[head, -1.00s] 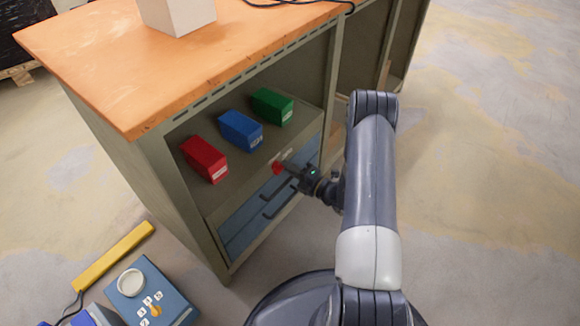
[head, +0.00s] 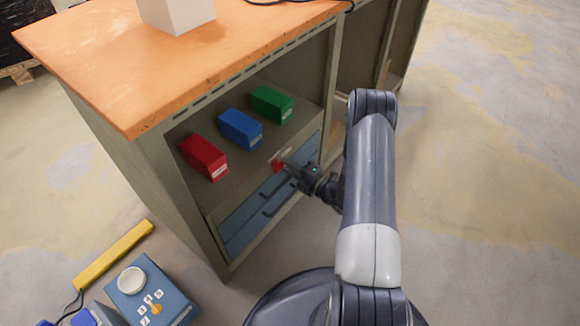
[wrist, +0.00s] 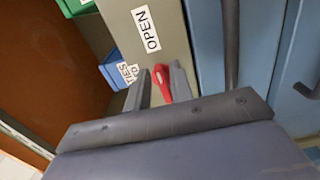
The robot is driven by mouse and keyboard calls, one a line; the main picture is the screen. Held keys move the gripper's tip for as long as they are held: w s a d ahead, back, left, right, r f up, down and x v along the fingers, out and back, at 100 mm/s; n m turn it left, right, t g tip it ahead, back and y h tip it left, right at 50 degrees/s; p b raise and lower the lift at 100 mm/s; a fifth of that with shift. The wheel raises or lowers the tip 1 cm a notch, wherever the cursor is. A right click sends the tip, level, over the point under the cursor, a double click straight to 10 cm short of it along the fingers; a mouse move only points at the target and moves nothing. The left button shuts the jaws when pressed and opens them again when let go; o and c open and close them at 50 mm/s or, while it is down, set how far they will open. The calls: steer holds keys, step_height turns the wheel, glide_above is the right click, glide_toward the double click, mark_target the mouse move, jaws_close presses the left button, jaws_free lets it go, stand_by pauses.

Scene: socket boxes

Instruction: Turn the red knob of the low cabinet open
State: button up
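The low cabinet (head: 150,160) has an orange top, an open shelf and blue drawers (head: 255,210) below it. The red knob (head: 277,166) is on the front strip above the drawers, by a white label. In the wrist view the red knob (wrist: 161,82) sits between the two fingertips of my gripper (wrist: 161,85), with little or no gap on either side. My gripper (head: 288,168) appears shut on it. The "OPEN" label (wrist: 146,29) is on the strip just beyond the knob. The knob's base is partly hidden by the fingers.
Red (head: 204,157), blue (head: 240,130) and green (head: 271,104) boxes stand on the shelf above. Dark drawer handles (head: 280,203) are below the knob. A blue control box (head: 175,300) and a yellow bar (head: 115,253) lie on the floor at left. Floor at right is clear.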

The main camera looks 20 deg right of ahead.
steer(key=shift+o, duration=0.9)
steer(key=p+v, duration=0.2)
steer(key=v, duration=0.9)
steer(key=shift+w+a, duration=0.1)
steer(key=b+x, duration=0.2)
steer(key=x, duration=0.8)
steer(key=shift+w+a, duration=0.2)
steer(key=shift+w, duration=0.15)
